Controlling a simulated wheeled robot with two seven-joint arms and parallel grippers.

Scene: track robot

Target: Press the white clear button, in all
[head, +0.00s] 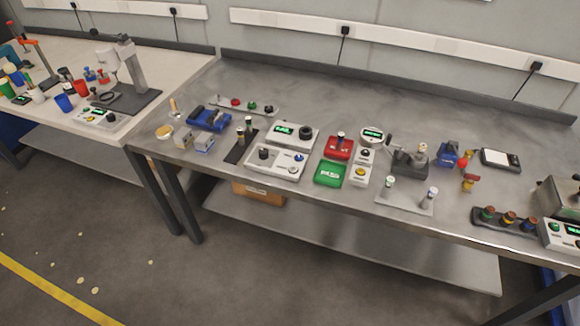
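No control marked as a clear button can be read at this size. On the steel bench, a white control box (275,168) carries a black knob and a blue button, with a green-lit display unit (294,133) behind it. To its right, a small pale box (360,169) has a dark button and a yellow button, below a round-faced meter (372,134). Another white panel (97,118) with a green display and small buttons sits on the left bench. A further panel (560,236) is at the right edge. Neither gripper is in view.
A red block (339,147) and green case (330,174) stand mid-bench. A grey vise-like device (409,161) and peg plate (405,195) are to the right. The bench's front edge (330,208) faces open floor. Bare steel lies along the back.

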